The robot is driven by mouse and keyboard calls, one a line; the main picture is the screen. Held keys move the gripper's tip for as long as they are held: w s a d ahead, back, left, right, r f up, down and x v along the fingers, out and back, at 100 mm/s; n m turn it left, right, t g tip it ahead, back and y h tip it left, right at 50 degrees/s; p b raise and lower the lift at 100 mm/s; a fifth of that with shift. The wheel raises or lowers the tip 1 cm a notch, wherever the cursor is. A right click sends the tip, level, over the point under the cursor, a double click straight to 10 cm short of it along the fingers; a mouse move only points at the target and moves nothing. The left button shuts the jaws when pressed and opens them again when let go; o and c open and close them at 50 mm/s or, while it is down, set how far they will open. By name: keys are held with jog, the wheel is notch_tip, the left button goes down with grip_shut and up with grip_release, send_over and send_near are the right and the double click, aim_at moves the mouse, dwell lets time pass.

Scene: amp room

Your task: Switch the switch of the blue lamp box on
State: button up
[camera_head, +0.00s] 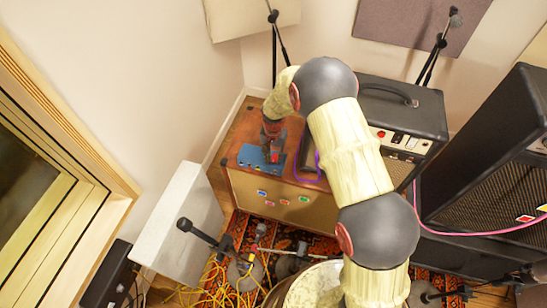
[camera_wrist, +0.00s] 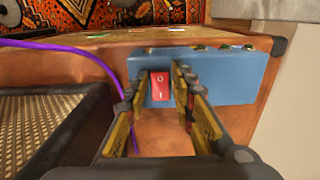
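The blue lamp box (camera_head: 251,158) sits on top of the wooden cabinet; it also fills the upper middle of the wrist view (camera_wrist: 232,78). Its red rocker switch (camera_wrist: 160,86), marked with O and I, faces the wrist camera. Small coloured lamps (camera_wrist: 225,46) line the box's top edge; I cannot tell whether any is lit. My gripper (camera_wrist: 161,70) is open, with its fingers on either side of the switch and nothing held. I cannot tell if the fingertips touch the box. In the head view my gripper (camera_head: 272,140) reaches down over the box and hides part of it.
The wooden cabinet (camera_head: 310,207) carries a dark object (camera_head: 308,152) with a purple cable (camera_wrist: 128,100) close to the box. A black amplifier (camera_head: 410,107) stands to the right. A white panel (camera_head: 180,225) and microphone stands crowd the front left.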

grip_shut()
jog(key=shift+w+d+r+g+p, duration=0.15)
jog(key=shift+w+g+p, duration=0.05)
jog(key=shift+g+p, duration=0.4)
jog(key=shift+w+g+y, duration=0.2)
jog(key=shift+g+y, duration=0.3)
jog(key=shift+g, duration=0.2)
jog(key=shift+o, duration=1.9)
grip_release()
jog(key=shift+r, duration=0.1)
